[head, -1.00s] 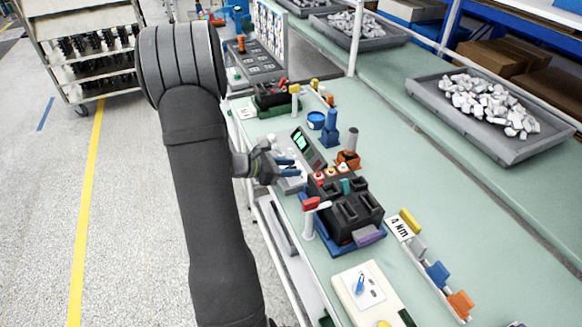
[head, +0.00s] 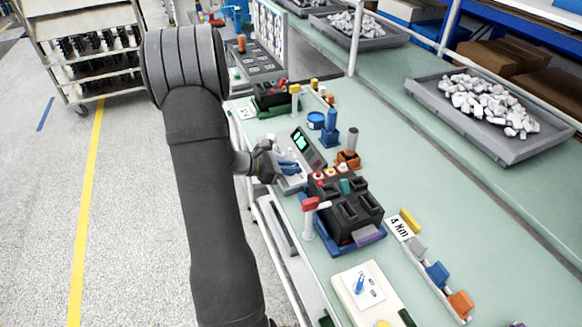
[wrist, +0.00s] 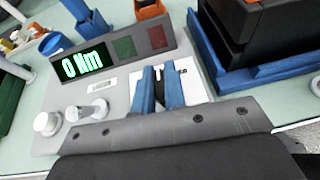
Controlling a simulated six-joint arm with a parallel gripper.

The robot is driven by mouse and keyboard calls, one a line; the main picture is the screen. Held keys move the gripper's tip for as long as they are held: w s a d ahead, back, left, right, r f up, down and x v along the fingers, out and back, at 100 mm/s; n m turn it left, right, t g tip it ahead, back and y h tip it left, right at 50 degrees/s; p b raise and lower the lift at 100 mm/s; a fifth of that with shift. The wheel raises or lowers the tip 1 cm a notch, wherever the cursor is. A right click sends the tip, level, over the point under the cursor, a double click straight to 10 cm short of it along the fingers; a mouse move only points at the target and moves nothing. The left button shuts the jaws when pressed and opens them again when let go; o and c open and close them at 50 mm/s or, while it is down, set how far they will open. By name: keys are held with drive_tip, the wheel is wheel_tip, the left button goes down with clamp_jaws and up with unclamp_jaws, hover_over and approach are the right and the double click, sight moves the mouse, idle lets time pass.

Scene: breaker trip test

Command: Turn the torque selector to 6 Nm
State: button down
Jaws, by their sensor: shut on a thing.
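The grey torque tester (wrist: 115,85) lies below my gripper in the wrist view, with its display (wrist: 82,61) reading 0 Nm. The tester also shows in the head view (head: 308,146), left of the black breaker. My gripper (wrist: 162,82) has its blue fingers down over a white dial plate (wrist: 190,84) on the tester. They are shut on the torque selector, a small dark part of which shows between them. The fingers hide most of the selector and its scale, so its setting cannot be read. In the head view my gripper (head: 292,168) is at the tester's near part.
Two pale knobs (wrist: 73,115) stand left of my fingers. Green and red panels (wrist: 140,42) sit beside the display. The black breaker (head: 345,205) in its blue holder stands close to the right. A cream box with a blue knob (head: 358,284) is nearer the front.

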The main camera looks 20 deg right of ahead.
drive_tip(key=shift+m+g+y, duration=0.9)
drive_tip(key=shift+m+g, duration=1.6)
drive_tip(key=shift+g, duration=0.5)
drive_tip(key=c, duration=1.5)
unclamp_jaws()
drive_tip(key=v, duration=1.7)
drive_tip(key=shift+a+r, duration=0.15)
drive_tip(key=shift+r, duration=0.1)
drive_tip(key=x, duration=1.7)
drive_tip(key=shift+f, duration=0.3)
